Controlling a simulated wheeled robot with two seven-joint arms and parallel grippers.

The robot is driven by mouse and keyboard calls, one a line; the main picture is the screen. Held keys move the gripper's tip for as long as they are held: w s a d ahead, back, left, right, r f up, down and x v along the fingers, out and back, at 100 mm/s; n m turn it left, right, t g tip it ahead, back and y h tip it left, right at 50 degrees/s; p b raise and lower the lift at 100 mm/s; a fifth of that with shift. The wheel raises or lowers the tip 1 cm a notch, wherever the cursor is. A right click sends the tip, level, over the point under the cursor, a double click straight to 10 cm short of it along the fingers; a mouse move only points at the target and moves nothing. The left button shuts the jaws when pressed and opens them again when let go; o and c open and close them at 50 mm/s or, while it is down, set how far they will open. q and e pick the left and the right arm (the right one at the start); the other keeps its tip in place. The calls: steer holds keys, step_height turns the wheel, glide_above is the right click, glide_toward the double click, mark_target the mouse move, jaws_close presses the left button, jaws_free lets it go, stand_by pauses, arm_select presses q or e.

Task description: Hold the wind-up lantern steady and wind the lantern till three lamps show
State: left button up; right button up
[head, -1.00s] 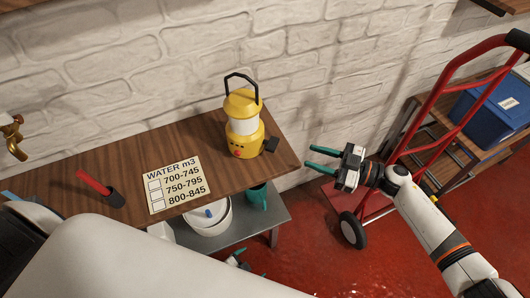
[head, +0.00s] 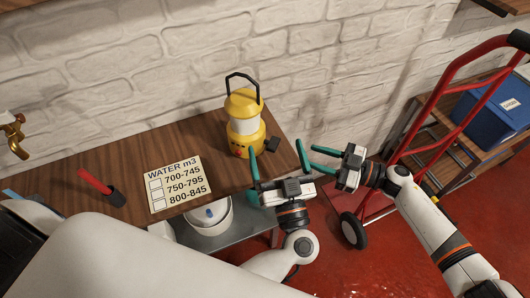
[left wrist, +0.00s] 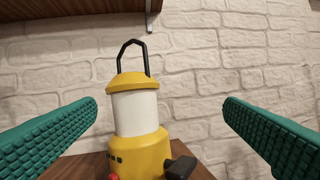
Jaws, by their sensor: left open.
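The yellow wind-up lantern (head: 243,126) with a white middle and black handle stands upright near the right end of the wooden shelf; the left wrist view shows it between my fingers (left wrist: 136,112). A black crank (head: 271,146) sticks out at its right side. Small dark lamp spots (left wrist: 116,159) show on its base; none looks clearly lit. My left gripper (head: 277,150) is open and empty in front of the lantern's right side, apart from it. My right gripper (head: 311,157) is open and empty, right of the shelf end.
A sign card (head: 176,183), a red-handled tool (head: 96,182) and a brass tap (head: 14,135) are left of the lantern. A white bucket (head: 211,217) stands on the lower shelf. A red hand truck (head: 440,95) and blue box (head: 490,110) are right.

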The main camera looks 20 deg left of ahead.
mark_target(245, 118)
arm_select(q)
steer(key=w+a+n+g, duration=0.1)
steer(key=w+a, duration=0.1)
steer(key=a, duration=0.1)
steer(key=w+a+n+g, duration=0.1)
steer(key=w+a+g, duration=0.1)
steer(key=w+a, duration=0.1)
steer(key=w+a+n+g, duration=0.1)
steer(key=w+a, duration=0.2)
steer(key=a, duration=0.2)
steer(key=shift+w+a+f+n+g, duration=0.1)
steer(key=shift+a+f+n+g, duration=0.1)
steer(key=shift+f+n+g, duration=0.15)
steer(key=shift+c, duration=0.2)
